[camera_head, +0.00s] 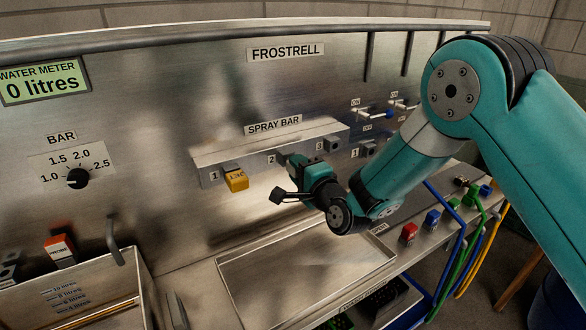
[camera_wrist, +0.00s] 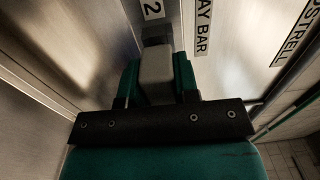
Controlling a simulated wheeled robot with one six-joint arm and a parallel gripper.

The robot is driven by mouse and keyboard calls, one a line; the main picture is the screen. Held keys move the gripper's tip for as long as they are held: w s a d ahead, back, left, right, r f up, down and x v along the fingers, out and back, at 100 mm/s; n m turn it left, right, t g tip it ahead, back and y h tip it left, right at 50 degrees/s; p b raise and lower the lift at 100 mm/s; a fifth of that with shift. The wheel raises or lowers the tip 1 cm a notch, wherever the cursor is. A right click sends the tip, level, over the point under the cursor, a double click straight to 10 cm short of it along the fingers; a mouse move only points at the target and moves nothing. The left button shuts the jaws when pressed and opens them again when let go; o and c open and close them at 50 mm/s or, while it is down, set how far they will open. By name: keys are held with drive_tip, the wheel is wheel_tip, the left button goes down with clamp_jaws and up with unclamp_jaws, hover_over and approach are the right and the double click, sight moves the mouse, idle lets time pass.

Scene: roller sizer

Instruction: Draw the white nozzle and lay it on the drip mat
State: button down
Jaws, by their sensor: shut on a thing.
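The white nozzle (camera_wrist: 156,72) shows as a pale grey block between the teal fingers of my gripper (camera_wrist: 157,82) in the wrist view. Its far end meets a darker piece just below the label 2. In the head view my gripper (camera_head: 290,164) is at position 2 of the spray bar (camera_head: 215,162), shut on the nozzle, which is mostly hidden there. I cannot tell whether the nozzle is still fully seated. A shallow rectangular area with a raised edge (camera_head: 265,278) lies on the counter below; it may be the drip mat, but its label is too small to read.
A yellow nozzle (camera_head: 236,180) sits at position 1, left of my gripper. A metal bin (camera_head: 100,295) with an orange-and-white probe (camera_head: 60,250) behind it stands at the left. Red (camera_head: 409,233) and blue (camera_head: 432,219) fittings and coloured hoses are at the right.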

drive_tip(key=shift+b+v, duration=2.15)
drive_tip(key=shift+b, duration=0.2)
